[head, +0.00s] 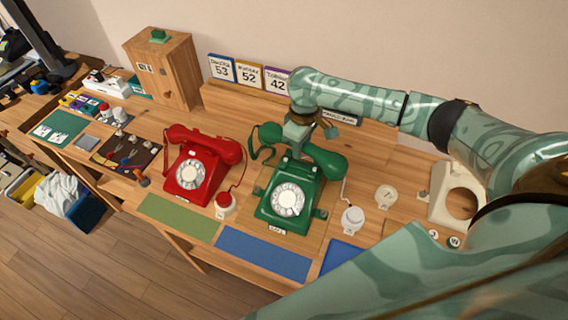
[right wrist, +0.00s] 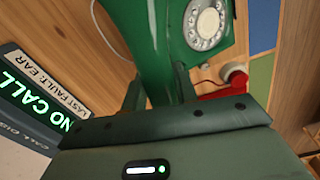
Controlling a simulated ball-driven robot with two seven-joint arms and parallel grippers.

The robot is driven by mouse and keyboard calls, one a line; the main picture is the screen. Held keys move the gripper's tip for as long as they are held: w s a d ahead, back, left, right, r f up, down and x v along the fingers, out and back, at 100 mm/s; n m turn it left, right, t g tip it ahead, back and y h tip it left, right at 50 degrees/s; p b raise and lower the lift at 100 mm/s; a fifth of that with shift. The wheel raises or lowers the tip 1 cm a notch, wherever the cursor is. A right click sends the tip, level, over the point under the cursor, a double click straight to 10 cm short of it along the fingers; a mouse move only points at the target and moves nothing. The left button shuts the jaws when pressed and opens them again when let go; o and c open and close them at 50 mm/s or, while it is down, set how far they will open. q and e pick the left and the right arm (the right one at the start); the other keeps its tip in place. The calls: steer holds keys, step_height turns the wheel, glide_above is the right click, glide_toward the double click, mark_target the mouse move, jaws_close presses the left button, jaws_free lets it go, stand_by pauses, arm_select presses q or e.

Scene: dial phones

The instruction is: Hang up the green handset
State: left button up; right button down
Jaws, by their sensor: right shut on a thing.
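The green telephone (head: 272,207) with a white dial stands on the desk; part of it also shows in the right wrist view (right wrist: 243,15). The green handset (head: 328,160) lies crosswise at the top of the phone, its left end a little higher than its right. My right gripper (head: 297,140) comes from above and is shut on the handset's middle. In the right wrist view the handset (right wrist: 148,45) runs up between the fingers (right wrist: 158,88). The gripper hides the cradle, so I cannot tell whether the handset touches it. My left gripper is not in view.
A red telephone (head: 180,181) with its handset on top stands to the left. A cream phone part (head: 449,212) lies at the right, beside small round parts (head: 352,219). A "NO CALL" display (right wrist: 38,100) shows in the wrist view. Green (head: 178,217) and blue (head: 262,253) mats line the front.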

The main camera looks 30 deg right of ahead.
steer(key=shift+w+n, duration=0.25)
steer(key=shift+n, duration=0.55)
steer(key=shift+s+d+n, duration=0.15)
steer(key=shift+s+n, duration=0.1)
steer(key=shift+n, duration=0.15)
steer(key=shift+f, duration=0.15)
steer(key=shift+w+f+b, duration=0.15)
steer(key=shift+f+b, duration=0.45)
steer(key=shift+b, duration=0.3)
step_height(320, 180, down, 4)
steer(key=b, duration=0.4)
steer(key=shift+r+b, duration=0.25)
steer(key=shift+b, duration=0.1)
arm_select(q)
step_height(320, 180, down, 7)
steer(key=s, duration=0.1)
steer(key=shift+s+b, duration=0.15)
steer(key=shift+b, duration=0.2)
arm_select(e)
steer(key=shift+f, duration=0.15)
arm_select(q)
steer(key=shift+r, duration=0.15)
